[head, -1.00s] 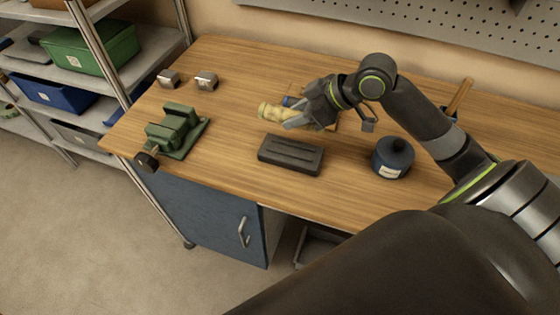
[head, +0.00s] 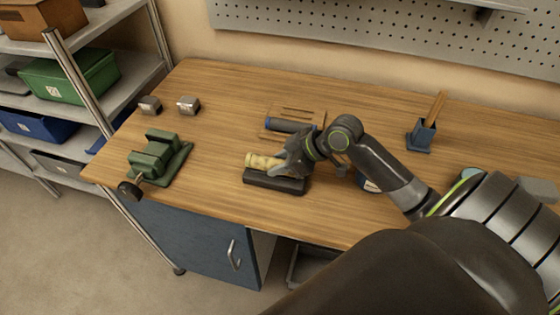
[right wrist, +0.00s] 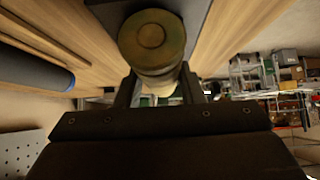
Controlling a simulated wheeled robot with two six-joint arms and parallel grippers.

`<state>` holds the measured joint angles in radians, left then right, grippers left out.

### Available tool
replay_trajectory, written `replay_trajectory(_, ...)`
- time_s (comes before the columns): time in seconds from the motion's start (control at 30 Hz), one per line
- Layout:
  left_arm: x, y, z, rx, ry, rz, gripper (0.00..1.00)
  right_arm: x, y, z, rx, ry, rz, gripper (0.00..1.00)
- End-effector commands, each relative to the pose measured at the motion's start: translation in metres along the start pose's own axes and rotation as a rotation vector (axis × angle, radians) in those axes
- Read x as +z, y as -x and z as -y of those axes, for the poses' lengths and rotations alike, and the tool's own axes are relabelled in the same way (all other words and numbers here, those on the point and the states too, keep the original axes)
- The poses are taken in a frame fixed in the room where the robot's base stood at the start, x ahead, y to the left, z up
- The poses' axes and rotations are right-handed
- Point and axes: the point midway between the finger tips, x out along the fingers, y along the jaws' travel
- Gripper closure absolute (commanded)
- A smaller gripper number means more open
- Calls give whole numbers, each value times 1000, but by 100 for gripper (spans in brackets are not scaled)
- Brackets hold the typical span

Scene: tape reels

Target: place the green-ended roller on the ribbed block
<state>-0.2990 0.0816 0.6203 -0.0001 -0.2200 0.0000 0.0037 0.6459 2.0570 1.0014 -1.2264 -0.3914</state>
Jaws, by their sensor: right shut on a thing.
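My right gripper (head: 285,167) is shut on a pale yellow roller (head: 262,160) above the dark ribbed block (head: 275,183). The roller lies roughly level, over the block's back and left part. I cannot tell whether it touches the block. In the right wrist view the same roller (right wrist: 152,42) sits between the fingers, its dull olive-green round end facing the camera. The dark block (right wrist: 193,12) shows behind it. The gripper hides part of the block's top. My left gripper is not in view.
A wooden rack (head: 312,117) holding a blue-ended dark roller (head: 288,125) lies behind the block. A green vise (head: 158,158) and two small metal blocks (head: 188,104) are left. A blue holder (head: 421,136) stands right.

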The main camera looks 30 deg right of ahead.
Motion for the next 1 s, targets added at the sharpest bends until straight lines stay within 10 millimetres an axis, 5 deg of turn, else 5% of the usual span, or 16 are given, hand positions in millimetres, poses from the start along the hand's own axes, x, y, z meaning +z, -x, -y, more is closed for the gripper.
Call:
replay_trajectory(0.2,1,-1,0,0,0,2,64,1,-1,0,0,-1,0,43)
replay_trajectory(0.57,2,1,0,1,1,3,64,-1,3,0,1,1,1,43)
replay_trajectory(1.0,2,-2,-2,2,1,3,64,0,49,0,2,3,5,43)
